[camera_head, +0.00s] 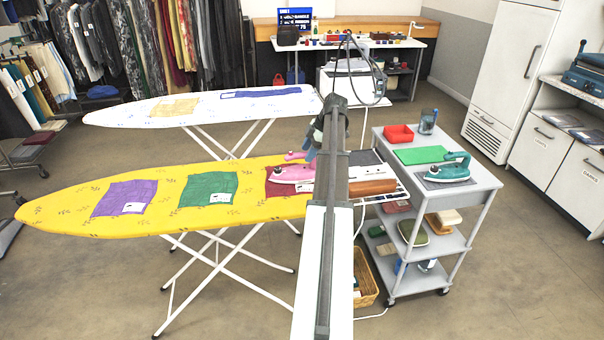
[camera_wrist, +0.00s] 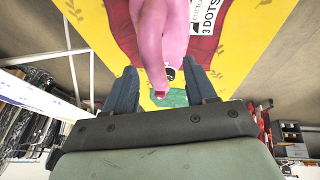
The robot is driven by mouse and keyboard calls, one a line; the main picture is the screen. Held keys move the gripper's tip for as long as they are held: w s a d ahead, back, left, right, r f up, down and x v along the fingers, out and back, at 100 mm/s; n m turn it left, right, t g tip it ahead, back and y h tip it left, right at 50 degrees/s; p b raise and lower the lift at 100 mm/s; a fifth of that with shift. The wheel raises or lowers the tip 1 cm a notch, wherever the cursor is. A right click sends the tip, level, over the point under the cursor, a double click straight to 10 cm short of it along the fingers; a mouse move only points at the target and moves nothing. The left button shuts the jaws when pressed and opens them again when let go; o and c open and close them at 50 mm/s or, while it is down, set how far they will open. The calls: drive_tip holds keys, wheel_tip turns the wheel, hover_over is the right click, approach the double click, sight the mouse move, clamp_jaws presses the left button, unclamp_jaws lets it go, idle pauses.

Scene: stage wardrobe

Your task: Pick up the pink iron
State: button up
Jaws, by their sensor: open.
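The pink iron (camera_head: 290,175) lies on a dark red cloth (camera_head: 275,189) at the right part of the yellow ironing board (camera_head: 55,209). My arm hides its right side in the head view. In the wrist view the pink iron (camera_wrist: 160,35) is seen close up, with its narrow end reaching between the fingers. My gripper (camera_wrist: 162,86) is open, its two blue-grey fingers on either side of that end. I cannot tell whether they touch it. In the head view my gripper is mostly hidden behind my arm, close to the iron.
Purple (camera_head: 125,198) and green (camera_head: 208,188) cloths lie farther left on the yellow board. A white ironing board (camera_head: 120,115) stands behind. A grey cart (camera_head: 470,183) at the right bears a teal iron (camera_head: 449,169), a green mat (camera_head: 420,155) and a red box (camera_head: 398,134).

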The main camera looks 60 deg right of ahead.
drive_tip(key=shift+w+d+x, duration=0.15)
drive_tip(key=shift+x, duration=1.2)
drive_tip(key=shift+w+d+x, duration=0.1)
drive_tip(key=shift+w+x, duration=0.05)
drive_tip(key=shift+x, duration=1.2)
drive_tip(key=shift+r, duration=0.15)
clamp_jaws()
